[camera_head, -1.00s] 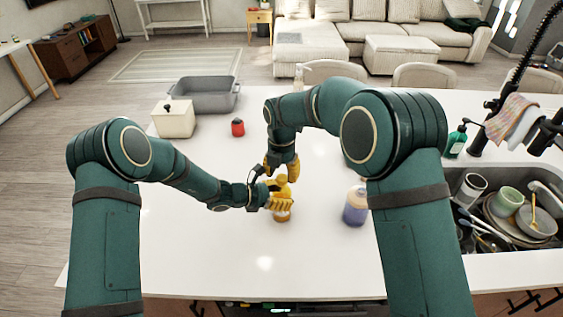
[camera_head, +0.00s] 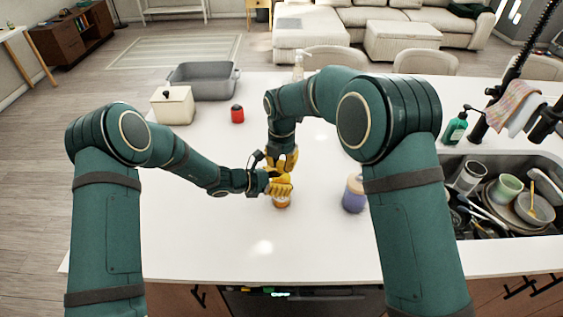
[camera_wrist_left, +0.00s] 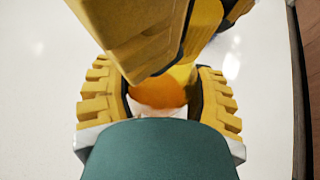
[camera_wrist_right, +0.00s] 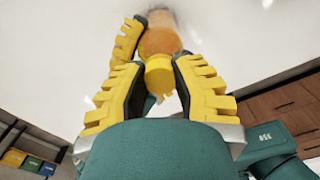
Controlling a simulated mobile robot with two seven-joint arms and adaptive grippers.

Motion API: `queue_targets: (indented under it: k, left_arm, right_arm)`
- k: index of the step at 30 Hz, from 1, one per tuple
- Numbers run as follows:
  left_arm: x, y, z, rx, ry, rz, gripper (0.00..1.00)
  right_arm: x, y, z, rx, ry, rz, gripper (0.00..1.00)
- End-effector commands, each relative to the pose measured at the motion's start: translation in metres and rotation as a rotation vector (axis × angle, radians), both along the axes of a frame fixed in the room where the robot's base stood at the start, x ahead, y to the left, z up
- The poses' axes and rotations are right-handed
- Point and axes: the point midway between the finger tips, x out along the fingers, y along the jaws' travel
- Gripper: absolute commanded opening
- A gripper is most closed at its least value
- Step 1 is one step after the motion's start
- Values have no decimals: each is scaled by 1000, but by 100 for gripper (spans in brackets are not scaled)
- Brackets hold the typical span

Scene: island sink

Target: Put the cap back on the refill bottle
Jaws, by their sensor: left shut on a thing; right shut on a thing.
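The orange refill bottle (camera_head: 281,202) stands on the white counter with my left gripper (camera_head: 281,186) shut around it. In the left wrist view its orange body (camera_wrist_left: 160,93) shows between the fingers, and my right gripper (camera_wrist_left: 150,60) covers its top. My right gripper (camera_head: 283,160) points down just above the left one. It is shut on a yellow cap (camera_wrist_right: 159,76), which shows between its fingertips in the right wrist view. The cap overlaps the orange bottle (camera_wrist_right: 158,40) there. I cannot tell whether the cap is touching or seated on it.
A purple bottle with a tan lid (camera_head: 354,194) stands to the right. A small red object (camera_head: 237,114), a cream canister (camera_head: 173,106) and a grey tub (camera_head: 203,69) are further back left. The sink (camera_head: 470,218) with dishes is at right. The front counter is clear.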

Motion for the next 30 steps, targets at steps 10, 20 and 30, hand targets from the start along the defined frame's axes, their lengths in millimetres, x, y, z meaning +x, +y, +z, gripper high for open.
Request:
queue_targets:
  k: [10,20,30]
  left_arm:
    - [-2,-3,1,-3,-2,-7,0]
    - [-2,-4,1,-3,-2,-9,0]
    - [-3,-4,1,-3,-1,-11,0]
  right_arm:
    - [1,1,1,4,-5,-497,0]
    - [1,0,0,4,-5,-1118,0]
    - [0,0,0,6,-5,-1771,0]
